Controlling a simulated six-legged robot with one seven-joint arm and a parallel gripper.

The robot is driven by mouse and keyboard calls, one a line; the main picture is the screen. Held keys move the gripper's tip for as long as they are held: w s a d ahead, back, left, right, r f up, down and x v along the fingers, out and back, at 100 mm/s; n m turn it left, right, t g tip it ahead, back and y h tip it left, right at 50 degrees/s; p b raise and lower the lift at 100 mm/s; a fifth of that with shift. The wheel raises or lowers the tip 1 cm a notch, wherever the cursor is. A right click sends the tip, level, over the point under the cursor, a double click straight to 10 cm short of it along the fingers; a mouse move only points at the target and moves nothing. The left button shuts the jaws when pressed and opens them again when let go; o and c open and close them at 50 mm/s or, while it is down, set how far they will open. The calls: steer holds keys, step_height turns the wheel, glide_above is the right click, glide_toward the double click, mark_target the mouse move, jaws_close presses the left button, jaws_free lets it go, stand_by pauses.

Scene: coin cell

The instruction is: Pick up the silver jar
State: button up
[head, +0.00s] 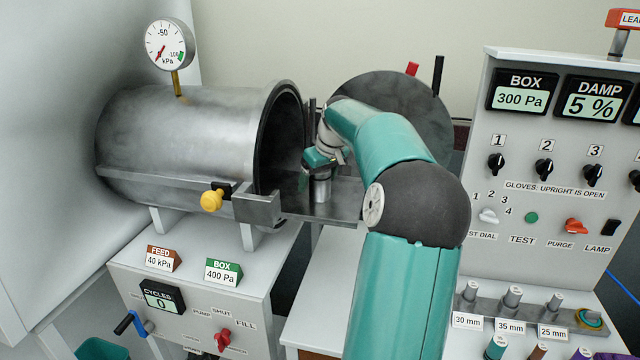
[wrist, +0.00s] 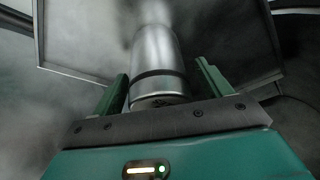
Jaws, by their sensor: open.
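The silver jar (wrist: 155,60) is a metal cylinder with a dark band near its near end. In the head view the jar (head: 322,189) stands upright on a grey metal tray (head: 345,205) at the mouth of a steel chamber (head: 190,125). My gripper (wrist: 160,88) is open, with one green finger on each side of the jar. A gap shows between the jar and each finger. In the head view my gripper (head: 322,165) is over the jar and hides its upper part.
The chamber's round door (head: 395,95) stands open behind my arm. A yellow knob (head: 211,200) and a metal block (head: 257,208) are at the chamber's front. A control panel (head: 560,200) rises on the right. Several small cylinders (head: 512,297) stand below it. The tray's right part is clear.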

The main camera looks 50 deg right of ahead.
steer(key=c, duration=1.1)
steer(key=shift+r, duration=0.15)
